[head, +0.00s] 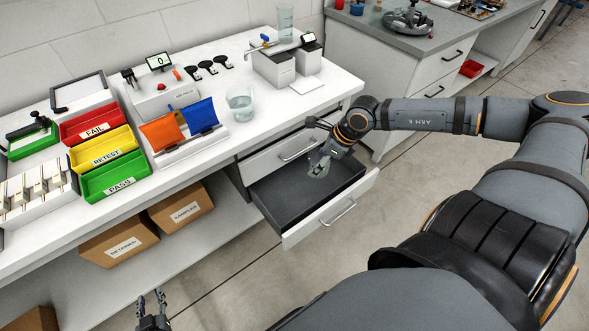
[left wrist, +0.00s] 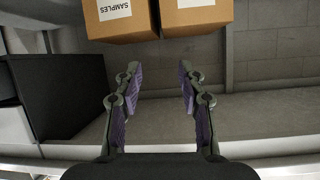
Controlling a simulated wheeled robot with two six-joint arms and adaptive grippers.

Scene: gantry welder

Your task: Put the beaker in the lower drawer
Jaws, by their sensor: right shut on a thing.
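My right gripper (head: 321,160) is over the open lower drawer (head: 276,203), pointing down into it. It is shut on a small clear glass beaker (head: 318,170), which is partly hidden by the fingers. I cannot tell whether the beaker touches the drawer floor. The drawer is grey inside with a white front and otherwise looks empty. My left gripper (head: 152,312) is low in front of the bench, apart from the drawer. In the left wrist view its two fingers (left wrist: 160,88) are open with nothing between them.
The upper drawer (head: 270,153) above is shut. Coloured trays and instruments fill the bench. Cardboard boxes (head: 181,206) sit on the shelf below. The floor in front is clear.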

